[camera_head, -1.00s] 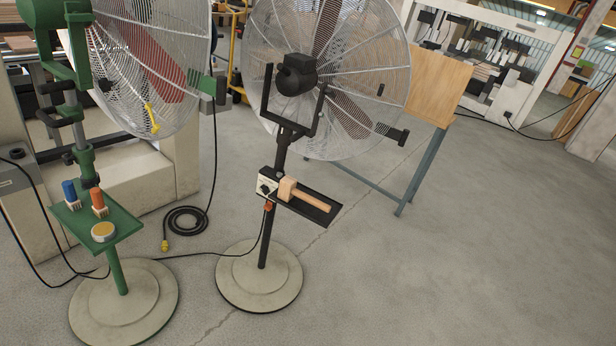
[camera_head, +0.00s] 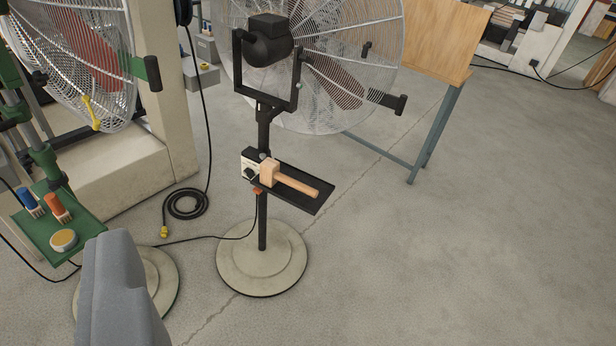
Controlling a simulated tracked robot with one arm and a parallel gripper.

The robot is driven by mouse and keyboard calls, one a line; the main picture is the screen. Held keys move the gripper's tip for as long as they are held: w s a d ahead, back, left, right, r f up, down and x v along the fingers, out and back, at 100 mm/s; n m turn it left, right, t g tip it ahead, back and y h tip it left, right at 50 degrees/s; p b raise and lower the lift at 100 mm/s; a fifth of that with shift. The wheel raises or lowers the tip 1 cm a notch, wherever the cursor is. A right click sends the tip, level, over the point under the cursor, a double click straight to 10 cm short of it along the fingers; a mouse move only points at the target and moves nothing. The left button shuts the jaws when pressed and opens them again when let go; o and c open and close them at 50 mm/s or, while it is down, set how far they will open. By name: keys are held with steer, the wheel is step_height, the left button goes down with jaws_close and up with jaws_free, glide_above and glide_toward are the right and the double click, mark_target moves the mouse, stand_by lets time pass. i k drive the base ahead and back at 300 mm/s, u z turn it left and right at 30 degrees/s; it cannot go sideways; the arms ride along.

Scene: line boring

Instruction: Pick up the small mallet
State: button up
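The small mallet (camera_head: 295,184) is light wood with a blocky head and a round handle. It lies on a black tray (camera_head: 308,203) fixed to the post of the middle fan. Its head is at the left, by the post and a pale control box (camera_head: 248,166), and its handle points right along the tray. A smooth grey part, which looks like mine, rises at the lower left, well apart from the mallet.
The middle fan's round base (camera_head: 262,262) stands below the tray. A green stand at the left bears a blue brush (camera_head: 27,200), an orange brush (camera_head: 55,207) and a round tin (camera_head: 63,240). A coiled black cable (camera_head: 187,204) lies between. The floor at the right is open.

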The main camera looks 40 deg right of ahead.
mark_target(270, 175)
steer(key=z, duration=0.15)
steer(key=i, duration=1)
steer(key=u, duration=0.1)
